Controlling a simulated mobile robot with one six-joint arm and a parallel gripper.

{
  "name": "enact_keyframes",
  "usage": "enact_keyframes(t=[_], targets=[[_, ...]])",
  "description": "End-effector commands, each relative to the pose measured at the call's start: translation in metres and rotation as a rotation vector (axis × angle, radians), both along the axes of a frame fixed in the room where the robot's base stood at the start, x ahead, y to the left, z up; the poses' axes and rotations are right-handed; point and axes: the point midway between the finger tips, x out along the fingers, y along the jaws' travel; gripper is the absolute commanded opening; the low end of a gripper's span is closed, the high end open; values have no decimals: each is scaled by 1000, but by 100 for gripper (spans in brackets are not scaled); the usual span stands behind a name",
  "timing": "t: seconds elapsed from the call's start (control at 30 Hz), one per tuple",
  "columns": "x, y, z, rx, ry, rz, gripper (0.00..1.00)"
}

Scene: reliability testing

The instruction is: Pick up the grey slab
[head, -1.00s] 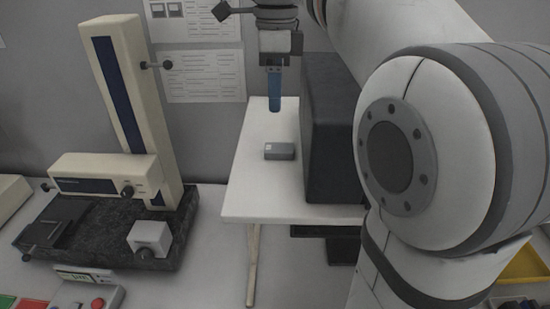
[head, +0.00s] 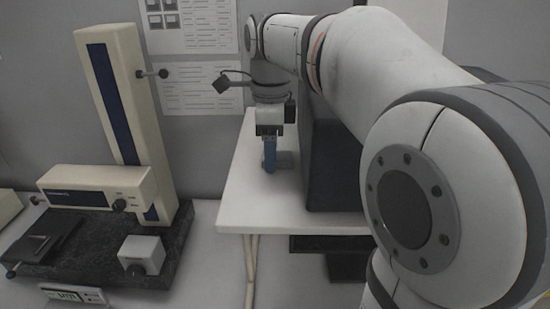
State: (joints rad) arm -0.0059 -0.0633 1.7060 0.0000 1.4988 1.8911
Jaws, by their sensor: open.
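The grey slab (head: 285,159) lies on the white table (head: 245,205), mostly hidden behind my gripper. Only part of it shows, to the right of the blue fingers. My gripper (head: 270,168) points straight down with its blue fingers low over the table, in front of or at the slab. From this view the fingers overlap one another, so the gap between them does not show. I cannot tell whether the fingers touch the slab or stand around it. The jaws are open.
A large dark box (head: 334,165) stands on the table just right of my gripper. A cream measuring machine with a tall column (head: 122,110) and a black granite base (head: 80,245) stands on the left. The table's front left part is clear.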

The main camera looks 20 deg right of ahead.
Motion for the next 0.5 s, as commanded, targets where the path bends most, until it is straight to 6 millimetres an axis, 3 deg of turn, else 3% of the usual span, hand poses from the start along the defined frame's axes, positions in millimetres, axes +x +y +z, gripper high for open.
enact_keyframes(t=[0.27, 0.5], targets=[[0, 0, -3, 0, 0, 0, 61], [0, 0, -3, 0, 0, 1, 41]])
